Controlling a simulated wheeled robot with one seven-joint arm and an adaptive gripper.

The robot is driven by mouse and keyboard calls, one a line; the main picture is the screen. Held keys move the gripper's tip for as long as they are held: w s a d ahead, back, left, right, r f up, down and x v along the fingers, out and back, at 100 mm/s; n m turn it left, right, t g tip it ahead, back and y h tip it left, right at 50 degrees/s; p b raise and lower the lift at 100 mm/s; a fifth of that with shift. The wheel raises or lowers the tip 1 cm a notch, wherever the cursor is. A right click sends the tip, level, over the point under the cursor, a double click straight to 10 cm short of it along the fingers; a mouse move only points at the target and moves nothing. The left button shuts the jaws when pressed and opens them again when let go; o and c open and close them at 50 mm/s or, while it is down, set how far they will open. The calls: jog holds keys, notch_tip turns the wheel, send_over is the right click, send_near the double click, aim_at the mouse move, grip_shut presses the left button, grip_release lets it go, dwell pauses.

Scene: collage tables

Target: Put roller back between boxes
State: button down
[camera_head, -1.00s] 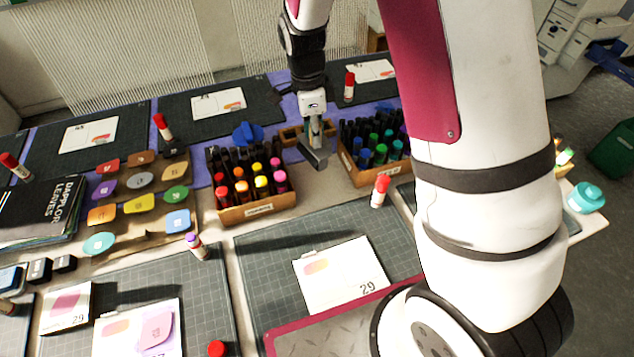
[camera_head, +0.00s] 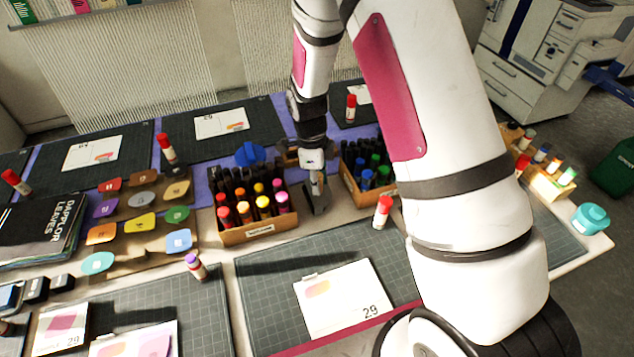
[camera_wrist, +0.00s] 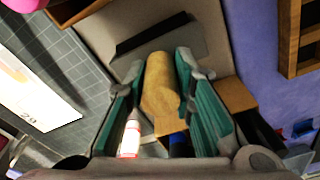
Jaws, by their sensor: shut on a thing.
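The roller has a tan cylindrical handle (camera_wrist: 160,85) and a dark bar-shaped head (camera_wrist: 155,35). My gripper (camera_wrist: 158,100) is shut on the handle, its green pads on either side. In the head view my gripper (camera_head: 317,178) points down with the dark roller head (camera_head: 318,201) in the gap between the two boxes. The left marker box (camera_head: 262,234) holds black, red, orange and pink markers. The right marker box (camera_head: 351,187) holds green, blue and dark ones. I cannot tell whether the roller touches the table.
A red-capped marker (camera_head: 382,212) stands in front of the right box. A wooden holder (camera_head: 288,152) and a blue object (camera_head: 249,154) lie behind the gap. A cutting mat (camera_head: 275,280) with a card (camera_head: 343,300) lies in front.

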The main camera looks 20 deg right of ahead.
jog(key=shift+f, duration=0.35)
jog(key=shift+f, duration=0.4)
jog(key=shift+s+f, duration=0.1)
jog(key=shift+f, duration=0.2)
jog(key=c, duration=1.4)
grip_release()
jog(key=shift+o, duration=0.2)
